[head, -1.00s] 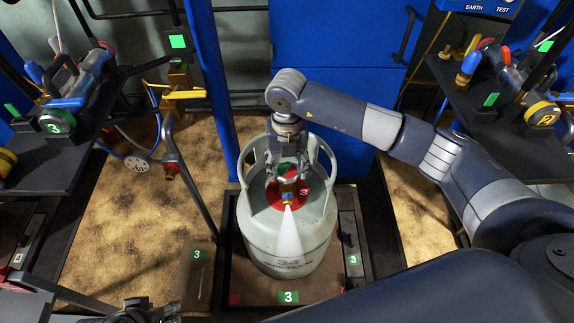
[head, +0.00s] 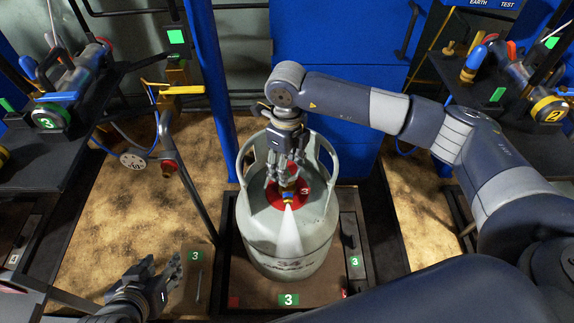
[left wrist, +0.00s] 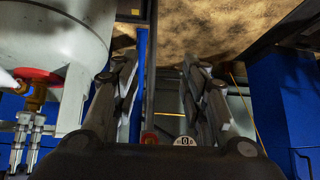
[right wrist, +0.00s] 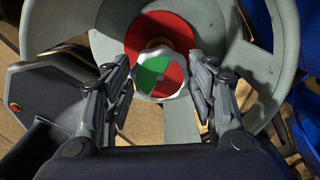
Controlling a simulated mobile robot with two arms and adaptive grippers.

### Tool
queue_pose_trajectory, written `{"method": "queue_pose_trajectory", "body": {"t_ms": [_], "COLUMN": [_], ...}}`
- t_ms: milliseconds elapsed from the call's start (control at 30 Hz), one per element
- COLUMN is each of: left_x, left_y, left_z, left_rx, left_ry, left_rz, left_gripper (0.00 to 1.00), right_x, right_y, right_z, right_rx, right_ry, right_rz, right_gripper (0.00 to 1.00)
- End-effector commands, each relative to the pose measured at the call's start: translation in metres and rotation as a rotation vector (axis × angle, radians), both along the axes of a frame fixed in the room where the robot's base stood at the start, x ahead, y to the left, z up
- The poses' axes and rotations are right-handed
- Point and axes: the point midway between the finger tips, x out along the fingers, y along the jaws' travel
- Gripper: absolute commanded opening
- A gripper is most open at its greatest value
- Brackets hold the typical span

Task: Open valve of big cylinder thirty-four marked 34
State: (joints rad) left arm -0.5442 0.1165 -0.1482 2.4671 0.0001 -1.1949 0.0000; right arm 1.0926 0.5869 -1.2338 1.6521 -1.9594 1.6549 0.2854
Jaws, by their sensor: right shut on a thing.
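The big pale grey cylinder (head: 262,228) marked 34 stands upright in the middle of the head view, its number low on its front. A red collar (head: 274,197) surrounds its valve. A white cone-shaped plume (head: 288,235) spreads from the brass outlet (head: 288,196). My right gripper (head: 286,172) points down from above, shut on the valve knob. In the right wrist view the knob (right wrist: 160,76), with a green, red and white top, sits between the fingers. My left gripper (head: 163,263) is open and empty at lower left, apart from the cylinder (left wrist: 50,45).
The cylinder's upright handle ring (head: 245,160) surrounds the right gripper. A blue post (head: 212,90) stands behind on the left. A dark shelf with tools (head: 60,155) is at left, another (head: 490,120) at right. A grey pipe (head: 190,195) slopes down left of the cylinder.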

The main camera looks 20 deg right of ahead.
Motion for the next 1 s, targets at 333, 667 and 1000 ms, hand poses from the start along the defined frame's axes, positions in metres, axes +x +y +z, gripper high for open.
{"method": "queue_pose_trajectory", "body": {"t_ms": [333, 667, 1000], "left_x": [0.051, 0.082, 0.091], "left_y": [-0.02, -0.035, -0.045], "left_z": [0.042, 0.099, 0.153], "left_rx": [-0.069, -0.142, -0.209], "left_ry": [-0.307, -0.618, -0.885], "left_rz": [-0.022, -0.042, -0.058], "left_gripper": [0.4, 0.4, 0.4], "right_x": [0.0, 0.0, -0.001], "right_y": [0.0, 0.0, 0.001], "right_z": [-0.002, -0.002, -0.001], "right_rx": [-0.001, 0.0, 0.0], "right_ry": [-0.001, -0.001, -0.001], "right_rz": [0.328, 0.639, 0.907], "right_gripper": [0.28, 0.28, 0.28]}}
